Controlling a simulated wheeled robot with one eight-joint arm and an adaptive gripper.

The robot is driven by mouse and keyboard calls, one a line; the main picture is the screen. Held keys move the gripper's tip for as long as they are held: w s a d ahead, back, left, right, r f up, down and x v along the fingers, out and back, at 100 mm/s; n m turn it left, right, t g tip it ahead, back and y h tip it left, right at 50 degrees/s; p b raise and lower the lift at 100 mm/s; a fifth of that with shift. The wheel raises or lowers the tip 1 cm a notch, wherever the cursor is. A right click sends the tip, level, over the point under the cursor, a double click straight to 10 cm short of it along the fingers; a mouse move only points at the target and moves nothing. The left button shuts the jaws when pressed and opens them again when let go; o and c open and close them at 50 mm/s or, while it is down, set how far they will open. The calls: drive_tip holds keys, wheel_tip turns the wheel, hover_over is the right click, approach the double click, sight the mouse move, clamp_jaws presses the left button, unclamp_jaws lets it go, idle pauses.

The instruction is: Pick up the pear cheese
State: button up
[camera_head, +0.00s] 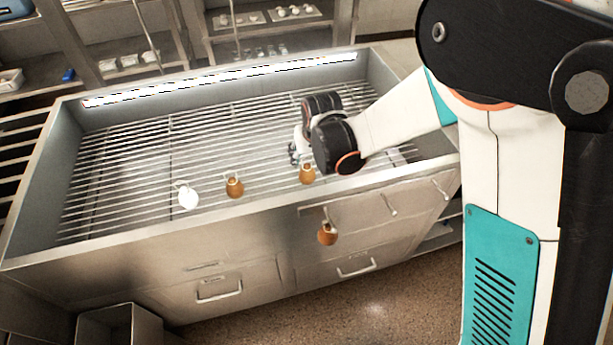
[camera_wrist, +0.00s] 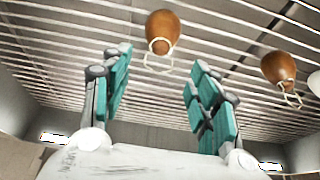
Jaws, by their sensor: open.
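Brown pear-shaped cheeses with pale loops at their narrow ends rest on the slatted rack. One pear cheese (camera_head: 307,174) is beside my gripper (camera_head: 297,151) in the head view. In the wrist view this cheese (camera_wrist: 162,30) appears just beyond the fingertips, roughly centred between them, its loop toward me. My gripper (camera_wrist: 159,68) is open, with teal finger pads apart and nothing between them. A second brown pear cheese (camera_head: 235,186) lies to the left; it also shows at right in the wrist view (camera_wrist: 278,67). My arm hides part of the gripper in the head view.
A white pear-shaped piece (camera_head: 188,197) sits farther left. Another brown pear shape (camera_head: 327,233) shows against the metal counter front; I cannot tell whether it is a reflection. Raised metal walls (camera_head: 35,185) surround the rack. Its left and back areas are clear.

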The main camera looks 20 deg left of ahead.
sight(307, 164)
drive_tip(key=b+x, duration=0.1)
drive_tip(key=x, duration=0.2)
drive_tip(key=b+x, duration=0.1)
drive_tip(key=x, duration=0.1)
drive_tip(key=shift+d+f+b, duration=0.15)
drive_tip(key=shift+f+b, duration=0.2)
drive_tip(key=shift+f, duration=0.1)
drive_tip(key=shift+r, duration=0.1)
clamp_jaws()
